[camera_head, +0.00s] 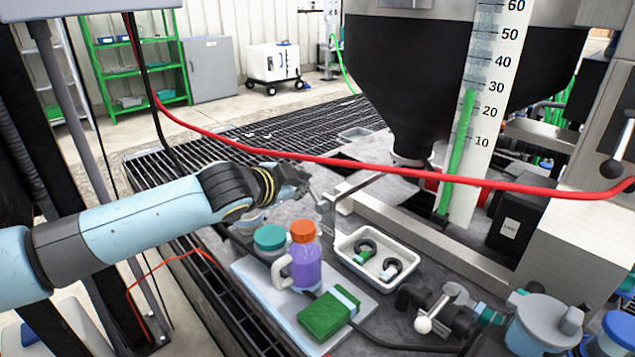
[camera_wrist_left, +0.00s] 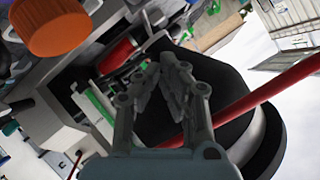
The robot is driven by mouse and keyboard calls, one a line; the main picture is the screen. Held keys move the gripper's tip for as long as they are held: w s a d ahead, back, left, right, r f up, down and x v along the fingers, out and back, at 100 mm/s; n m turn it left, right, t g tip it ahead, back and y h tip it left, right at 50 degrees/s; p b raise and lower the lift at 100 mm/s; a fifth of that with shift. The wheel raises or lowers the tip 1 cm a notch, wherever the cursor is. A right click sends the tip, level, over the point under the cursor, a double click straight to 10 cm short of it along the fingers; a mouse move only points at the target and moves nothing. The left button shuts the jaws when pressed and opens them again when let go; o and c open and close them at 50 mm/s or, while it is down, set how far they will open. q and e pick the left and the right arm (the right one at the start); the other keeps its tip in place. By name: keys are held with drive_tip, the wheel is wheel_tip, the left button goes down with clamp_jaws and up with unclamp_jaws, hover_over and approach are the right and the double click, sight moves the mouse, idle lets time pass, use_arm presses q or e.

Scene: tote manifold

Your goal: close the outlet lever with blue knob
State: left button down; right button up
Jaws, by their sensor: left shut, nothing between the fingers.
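The outlet (camera_head: 412,160) is at the bottom of the dark tank cone in the head view. A thin dark bar (camera_head: 362,184) runs from near it down-left toward my left gripper; it may be the outlet lever. I cannot make out a blue knob, and the gripper may hide it. My left gripper (camera_head: 326,204) is at the bar's left end; I cannot tell whether they touch. In the left wrist view its fingers (camera_wrist_left: 176,70) are shut and empty, in front of the dark tank (camera_wrist_left: 165,115). My right gripper is not in view.
A red hose (camera_head: 400,174) crosses in front of the tank. Below the gripper stand a purple bottle with an orange cap (camera_head: 303,265), a green block (camera_head: 328,312) and a white tray (camera_head: 340,245) with rings. A white-knobbed valve lever (camera_head: 424,324) is at lower right.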

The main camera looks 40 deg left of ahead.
sight(312, 191)
use_arm(q)
drive_tip(key=w+a+f+b, duration=0.2)
drive_tip(key=w+a+f, duration=0.3)
drive_tip(key=w, duration=0.4)
drive_tip(key=shift+w+a+f+n+y, duration=0.15)
drive_tip(key=shift+a+f+n+y, duration=0.25)
drive_tip(key=shift+f, duration=0.45)
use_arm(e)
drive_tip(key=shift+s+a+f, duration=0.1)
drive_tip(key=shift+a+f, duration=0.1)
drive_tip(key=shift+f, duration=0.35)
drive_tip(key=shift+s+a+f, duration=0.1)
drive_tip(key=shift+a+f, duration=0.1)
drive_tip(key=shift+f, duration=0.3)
